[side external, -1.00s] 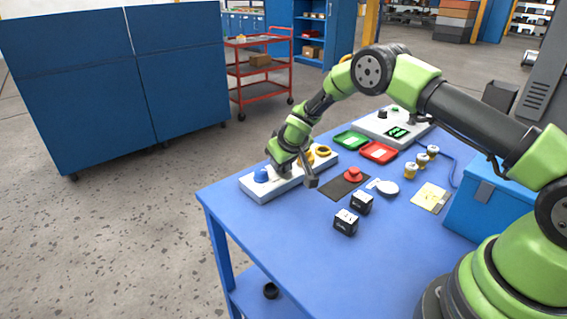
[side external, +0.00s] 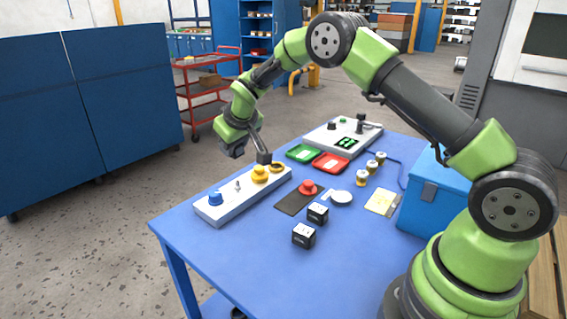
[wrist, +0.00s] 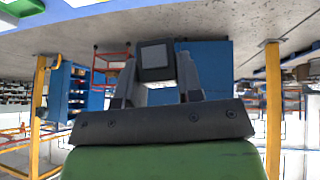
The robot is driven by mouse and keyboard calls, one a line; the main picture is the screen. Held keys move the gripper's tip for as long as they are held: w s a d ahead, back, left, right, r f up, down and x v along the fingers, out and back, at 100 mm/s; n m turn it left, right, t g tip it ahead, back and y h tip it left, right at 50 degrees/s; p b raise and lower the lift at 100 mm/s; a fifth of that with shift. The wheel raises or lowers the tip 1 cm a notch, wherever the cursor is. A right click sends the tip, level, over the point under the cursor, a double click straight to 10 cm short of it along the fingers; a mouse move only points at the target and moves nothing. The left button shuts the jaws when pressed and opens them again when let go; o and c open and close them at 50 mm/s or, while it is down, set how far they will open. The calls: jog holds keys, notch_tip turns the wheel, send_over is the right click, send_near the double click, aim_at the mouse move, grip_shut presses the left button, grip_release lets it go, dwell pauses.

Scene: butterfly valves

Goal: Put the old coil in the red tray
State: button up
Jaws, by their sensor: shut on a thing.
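My gripper (wrist: 157,72) is shut on a dark block with a grey face, the old coil (wrist: 155,60), in the wrist view. A bare metal stem (side external: 238,187) stands on the block between a blue cap (side external: 215,198) and a yellow knob (side external: 260,173). The red tray (side external: 331,163) lies farther back on the blue table, right of my gripper, beside the green tray (side external: 303,153).
Two black coils (side external: 317,213) stand on the table in front. A control panel (side external: 340,137) stands behind the trays.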

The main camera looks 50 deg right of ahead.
jog(key=s+d+m+h, duration=0.15)
jog(key=d+m, duration=0.25)
jog(key=d, duration=0.9)
jog(key=m+g+h, duration=0.1)
jog(key=m+g, duration=0.1)
jog(key=m, duration=0.3)
send_over(329, 162)
jog(key=s+a, duration=0.2)
notch_tip(329, 162, down, 4)
jog(key=f, duration=0.3)
jog(key=shift+w+d+f, duration=0.25)
jog(key=shift+f, duration=2.45)
jog(key=shift+f, duration=0.1)
jog(key=o, duration=0.9)
jog(key=shift+o, duration=0.2)
